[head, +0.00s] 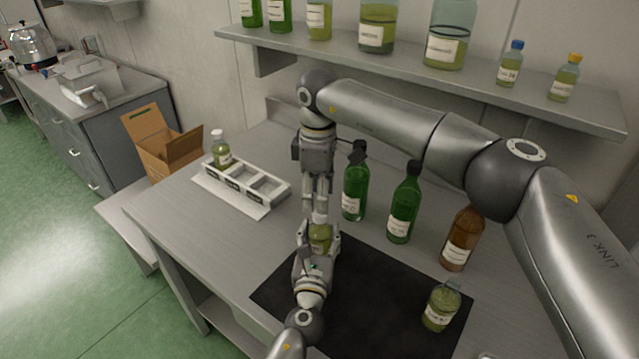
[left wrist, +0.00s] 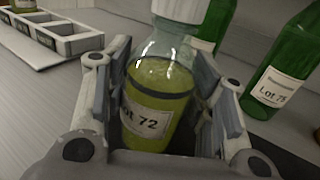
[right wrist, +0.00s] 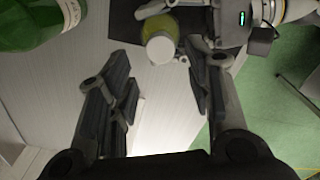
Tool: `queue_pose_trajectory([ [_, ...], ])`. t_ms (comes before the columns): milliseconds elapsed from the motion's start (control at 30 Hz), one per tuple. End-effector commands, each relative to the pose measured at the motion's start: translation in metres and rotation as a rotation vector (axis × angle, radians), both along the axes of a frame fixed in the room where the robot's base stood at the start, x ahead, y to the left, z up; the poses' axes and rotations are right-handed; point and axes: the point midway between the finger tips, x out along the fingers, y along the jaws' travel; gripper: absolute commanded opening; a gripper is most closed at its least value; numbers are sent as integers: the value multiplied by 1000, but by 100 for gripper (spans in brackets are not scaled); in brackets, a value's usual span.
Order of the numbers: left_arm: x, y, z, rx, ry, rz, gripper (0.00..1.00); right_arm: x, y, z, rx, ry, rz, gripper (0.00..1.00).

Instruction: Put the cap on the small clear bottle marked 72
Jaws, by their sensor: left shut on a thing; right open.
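The small clear bottle marked 72 (left wrist: 150,100) holds yellow-green liquid and stands upright in my left gripper (head: 319,246), which is shut around its body. It also shows in the head view (head: 319,238). A white cap (left wrist: 181,9) sits on top of its neck; in the right wrist view the cap (right wrist: 160,48) looks seated, but I cannot tell how tightly. My right gripper (head: 318,204) points down just above the cap. Its fingers (right wrist: 160,78) are spread apart with nothing between them.
A white compartment tray (head: 270,204) holds another white-capped bottle (head: 221,152) at its far end. Green bottles (head: 355,190) (head: 404,212), an amber bottle (head: 461,242) and a jar (head: 441,308) stand to the right, around the black mat (head: 370,318). A shelf (head: 420,68) hangs behind.

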Motion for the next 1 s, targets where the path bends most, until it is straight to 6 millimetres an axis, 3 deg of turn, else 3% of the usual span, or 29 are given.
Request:
queue_pose_trajectory([
  [1000,0,0,0,0,1,0,0,-1,-1,13,-2,-4,1653,47],
])
